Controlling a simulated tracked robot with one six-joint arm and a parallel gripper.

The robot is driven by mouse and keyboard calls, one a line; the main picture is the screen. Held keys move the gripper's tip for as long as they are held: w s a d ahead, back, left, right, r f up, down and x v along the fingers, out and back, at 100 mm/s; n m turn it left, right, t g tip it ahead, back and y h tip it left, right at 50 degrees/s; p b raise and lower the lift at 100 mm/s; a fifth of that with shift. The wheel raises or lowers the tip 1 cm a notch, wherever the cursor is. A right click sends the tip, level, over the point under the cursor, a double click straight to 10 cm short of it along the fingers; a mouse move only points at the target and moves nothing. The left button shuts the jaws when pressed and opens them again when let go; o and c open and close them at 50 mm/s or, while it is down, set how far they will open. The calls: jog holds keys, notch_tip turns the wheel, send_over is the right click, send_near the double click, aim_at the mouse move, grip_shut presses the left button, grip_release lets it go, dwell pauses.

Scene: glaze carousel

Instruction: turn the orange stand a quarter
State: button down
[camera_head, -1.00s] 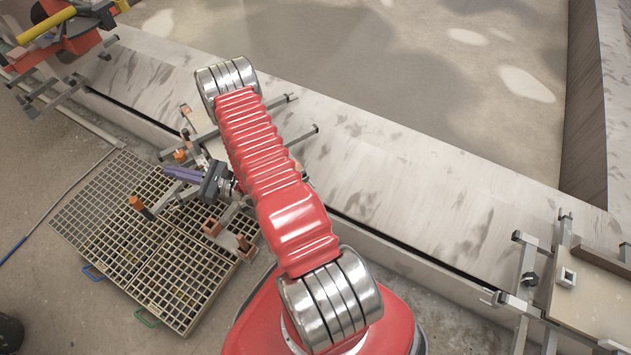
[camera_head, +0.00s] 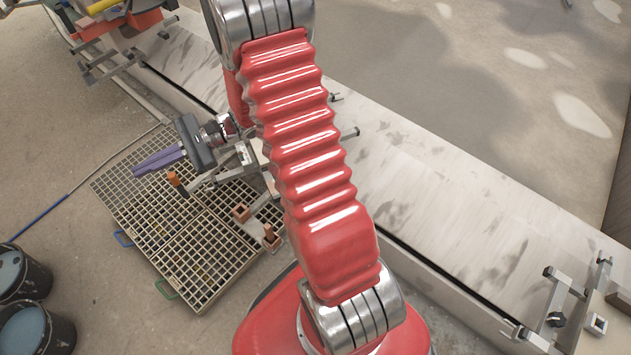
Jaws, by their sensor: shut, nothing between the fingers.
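A metal stand with crossing arms and orange to terracotta end pieces sits over the floor grating. One orange upright piece (camera_head: 173,179) shows at its left, and terracotta blocks (camera_head: 240,213) show at its near right. My red arm hides much of its right and far side, so I cannot see its whole outline. My gripper (camera_head: 160,161) has purple fingers and is shut and empty. It points left and appears just above the orange piece in the picture. I cannot tell its height over the stand or whether it touches.
The floor grating (camera_head: 150,215) has coloured handles on its near edge. Two buckets (camera_head: 35,329) of blue liquid stand at lower left. A long pale ledge (camera_head: 470,205) runs behind the stand. An orange machine (camera_head: 125,25) is at upper left, a clamp frame (camera_head: 560,310) at lower right.

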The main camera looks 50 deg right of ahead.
jog(key=s+a+r+n+g+h, duration=0.25)
jog(key=s+n, duration=0.25)
jog(key=s, duration=0.3)
jog(key=s+a+r+n+g+h, duration=0.1)
jog(key=s+r+n+g+h, duration=0.25)
jog(key=s, duration=0.35)
jog(key=s+d+r+n+t+h, duration=0.6)
jog(key=s+d+r+n+h, duration=0.2)
jog(key=d+h, duration=0.3)
jog(key=w+d+f+m+g+y, duration=0.2)
jog(key=d+f+m+g+y, duration=0.5)
jog(key=d+f, duration=1.6)
jog(key=s+d+f+m+t, duration=0.1)
jog(key=s+d+f+t, duration=0.25)
jog(key=d+f, duration=0.75)
jog(key=s+d+f+m+t, duration=0.1)
jog(key=s+d+f+t, duration=0.25)
jog(key=d+f, duration=0.8)
jog(key=w+f+n, duration=0.1)
jog(key=n, duration=0.1)
jog(key=w+d+f+n+h, duration=0.1)
jog(key=f+n, duration=0.1)
jog(key=w+d+f+n, duration=0.1)
jog(key=n, duration=0.1)
jog(key=shift+d+f+n+t+h, duration=0.15)
jog(key=shift+f+n+t+h, duration=0.2)
jog(key=shift+t+h, duration=0.05)
